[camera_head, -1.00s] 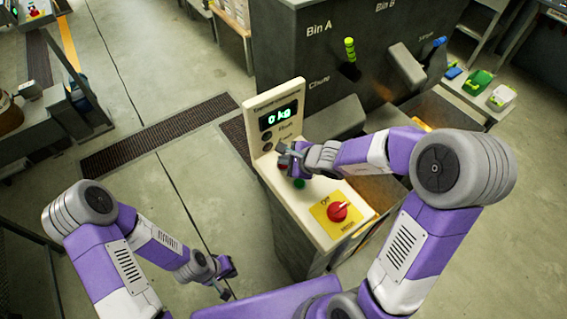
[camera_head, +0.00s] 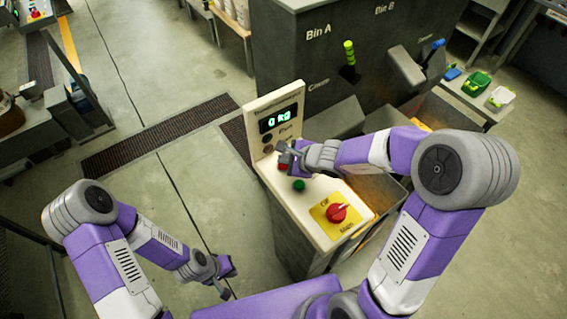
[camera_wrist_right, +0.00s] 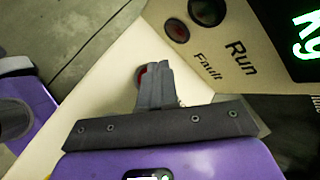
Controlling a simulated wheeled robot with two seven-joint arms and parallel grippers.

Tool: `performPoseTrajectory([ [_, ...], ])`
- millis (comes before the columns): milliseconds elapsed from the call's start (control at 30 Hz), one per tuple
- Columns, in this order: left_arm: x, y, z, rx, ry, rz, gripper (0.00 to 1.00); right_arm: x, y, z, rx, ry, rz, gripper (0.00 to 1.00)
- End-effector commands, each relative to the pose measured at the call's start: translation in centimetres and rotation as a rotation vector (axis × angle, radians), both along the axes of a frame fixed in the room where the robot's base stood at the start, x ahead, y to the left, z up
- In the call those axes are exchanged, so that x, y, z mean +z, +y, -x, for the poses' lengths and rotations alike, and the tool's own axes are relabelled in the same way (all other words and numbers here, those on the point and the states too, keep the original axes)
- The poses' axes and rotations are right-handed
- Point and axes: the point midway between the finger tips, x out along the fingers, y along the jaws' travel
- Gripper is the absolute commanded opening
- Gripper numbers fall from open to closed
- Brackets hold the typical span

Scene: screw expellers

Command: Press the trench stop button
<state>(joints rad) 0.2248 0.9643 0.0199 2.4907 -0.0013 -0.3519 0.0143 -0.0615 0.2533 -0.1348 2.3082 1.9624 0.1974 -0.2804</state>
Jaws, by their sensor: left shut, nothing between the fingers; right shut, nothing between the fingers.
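A red button (camera_head: 283,168) sits on the sloping top of the cream control panel (camera_head: 312,215). It is mostly hidden by my right gripper (camera_head: 285,158), which is shut and empty. In the right wrist view a sliver of the red button (camera_wrist_right: 143,73) shows behind the tips of my shut right gripper (camera_wrist_right: 152,70). I cannot tell whether the fingertips touch it. A green button (camera_head: 299,185) lies just nearer than the red one and is uncovered. My left gripper (camera_head: 226,287) is shut and empty, low and left of the panel.
The panel's upright back has a lit "0 kg" display (camera_head: 279,119) above two dark lamps labelled Run and Fault. Grey chutes and the bin machine (camera_head: 330,40) stand behind.

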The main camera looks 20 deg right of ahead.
Motion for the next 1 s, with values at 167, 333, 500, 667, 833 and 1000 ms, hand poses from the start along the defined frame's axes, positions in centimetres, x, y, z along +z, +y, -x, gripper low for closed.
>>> performPoseTrajectory([
  [167,0.0,0.0,0.0,0.000,0.000,0.000,0.00,0.0,0.0,0.0,0.001,0.000,0.001,0.00],
  [333,0.9,0.0,0.0,0.000,0.000,0.000,0.00,1.1,0.0,0.0,0.001,-0.002,0.000,0.00],
  [500,2.5,0.0,0.0,0.000,0.000,0.000,0.00,2.9,0.0,0.0,0.001,-0.002,0.001,0.00],
  [667,4.0,0.0,0.0,0.000,0.000,0.000,0.00,4.5,0.0,0.0,0.000,-0.002,0.001,0.00],
  [833,4.5,0.0,0.0,0.000,0.000,0.000,0.00,5.2,0.0,0.0,0.001,-0.002,0.001,0.00],
  [1000,4.3,0.0,0.0,0.000,0.000,0.000,0.00,5.0,0.0,0.0,0.000,-0.001,0.001,0.00],
])
